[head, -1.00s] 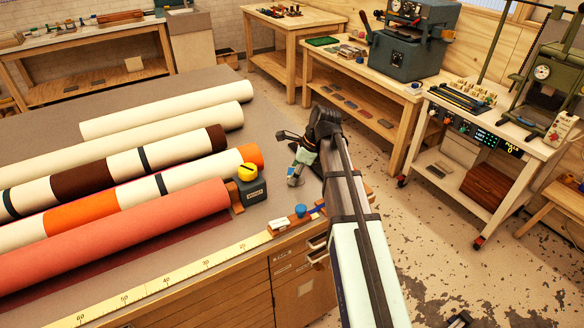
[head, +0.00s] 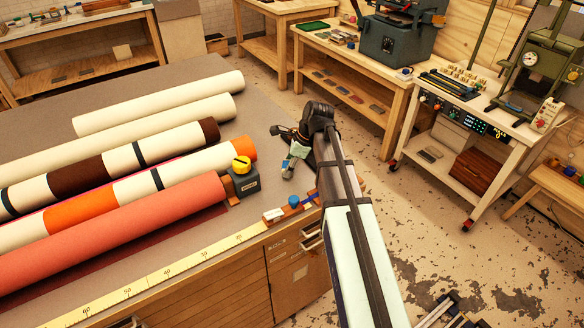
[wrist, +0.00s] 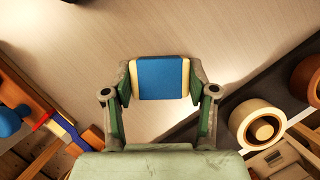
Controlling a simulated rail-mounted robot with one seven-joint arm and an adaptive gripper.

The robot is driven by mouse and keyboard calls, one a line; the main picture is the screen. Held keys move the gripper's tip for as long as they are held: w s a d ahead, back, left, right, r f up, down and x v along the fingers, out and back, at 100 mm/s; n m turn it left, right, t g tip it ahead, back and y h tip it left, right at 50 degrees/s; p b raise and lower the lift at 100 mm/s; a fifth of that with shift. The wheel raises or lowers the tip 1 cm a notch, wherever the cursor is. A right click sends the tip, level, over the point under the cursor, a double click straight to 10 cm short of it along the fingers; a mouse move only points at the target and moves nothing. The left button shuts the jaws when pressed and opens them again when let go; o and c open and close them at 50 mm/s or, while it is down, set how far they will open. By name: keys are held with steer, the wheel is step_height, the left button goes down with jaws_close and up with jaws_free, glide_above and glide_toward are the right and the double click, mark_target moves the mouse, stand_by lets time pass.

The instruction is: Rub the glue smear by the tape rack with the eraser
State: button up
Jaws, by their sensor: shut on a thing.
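My gripper (wrist: 160,80) is shut on the eraser (wrist: 165,77), a blue-sleeved block with cream ends, in the wrist view. The eraser sits crosswise between the two fingers, over the grey-brown bench top (wrist: 110,35). In the head view, my gripper (head: 289,171) is at the bench's right end, and the eraser cannot be made out there. What looks like the tape rack, with wooden-cored rolls (wrist: 262,128), is at the right of the wrist view. My arm seems to hide it in the head view. I cannot clearly pick out the glue smear; a pale patch (wrist: 165,122) shows just below the eraser.
Several long rolls (head: 130,215) cover the bench's left part. A dark box with a yellow top (head: 243,176) stands by their ends. A blue-knobbed item (head: 294,201) is near the front edge, beside a yellow measuring strip (head: 165,272). Bare bench top lies behind the gripper.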

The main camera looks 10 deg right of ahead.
mark_target(279, 165)
steer(key=w, duration=0.2)
steer(key=w+a+p, duration=0.1)
steer(key=w, duration=0.1)
steer(key=shift+a, duration=0.1)
steer(key=r, duration=0.1)
steer(key=r+p, duration=0.2)
steer(key=shift+s+r, duration=0.25)
steer(key=shift+r+p, duration=1.9)
steer(key=shift+r, duration=0.4)
